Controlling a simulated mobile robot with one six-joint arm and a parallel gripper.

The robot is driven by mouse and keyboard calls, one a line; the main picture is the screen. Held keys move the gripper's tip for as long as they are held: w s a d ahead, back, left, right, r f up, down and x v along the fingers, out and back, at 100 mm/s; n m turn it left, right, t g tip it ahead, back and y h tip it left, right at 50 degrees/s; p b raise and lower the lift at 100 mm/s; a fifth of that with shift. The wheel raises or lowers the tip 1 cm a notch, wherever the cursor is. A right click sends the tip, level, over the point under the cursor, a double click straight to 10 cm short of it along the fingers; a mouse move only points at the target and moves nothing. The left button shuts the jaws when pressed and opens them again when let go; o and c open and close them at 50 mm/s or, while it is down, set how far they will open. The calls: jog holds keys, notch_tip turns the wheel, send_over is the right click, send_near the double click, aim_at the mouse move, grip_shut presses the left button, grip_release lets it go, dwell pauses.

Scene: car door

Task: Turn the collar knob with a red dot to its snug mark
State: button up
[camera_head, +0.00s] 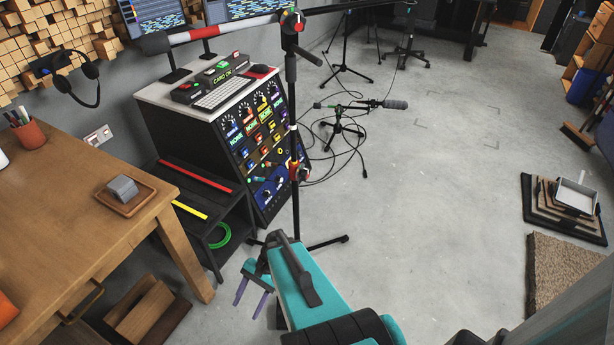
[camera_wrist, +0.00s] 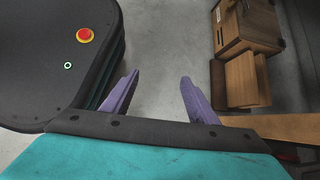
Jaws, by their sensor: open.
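A black microphone stand (camera_head: 295,115) stands upright on the floor right of the desk console. A collar with a red part and a knob (camera_head: 303,174) sits about halfway up its pole. A second knob with red on it (camera_head: 293,21) is at the boom joint on top. Dot and snug mark are too small to make out on either. My gripper (camera_head: 252,292) is open and empty, low in front of the stand and left of its pole, apart from both knobs. In the wrist view its purple fingers (camera_wrist: 160,77) are spread over bare floor; no stand shows there.
A black console with coloured knobs (camera_head: 262,135) stands close left of the stand. A wooden table (camera_head: 80,205) is at left, with wooden boxes (camera_wrist: 245,80) low beside it. Cables and another microphone stand (camera_head: 338,125) lie behind.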

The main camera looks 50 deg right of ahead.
jog(key=w+d+r+m+t+y, duration=0.1)
jog(key=w+d+r+m+t, duration=0.2)
jog(key=d, duration=0.2)
jog(key=w+d+r+m+t, duration=0.2)
jog(key=d+r+m, duration=0.15)
jog(key=d, duration=0.25)
jog(key=m+t+h+b, duration=0.2)
jog(key=m+t+h, duration=0.3)
jog(key=m+t, duration=0.9)
send_near(308, 175)
jog(key=s+d+r+g, duration=0.1)
jog(key=s, duration=0.2)
jog(key=shift+s+r+m, duration=0.1)
jog(key=shift+s+m, duration=0.1)
jog(key=shift+m, duration=0.05)
jog(key=shift+w, duration=0.1)
jog(key=shift+p+x, duration=0.6)
jog(key=shift+x, duration=6.25)
jog(key=shift+a+f, duration=0.1)
jog(key=shift+f, duration=0.1)
jog(key=shift+c, duration=0.2)
jog(key=c, duration=1)
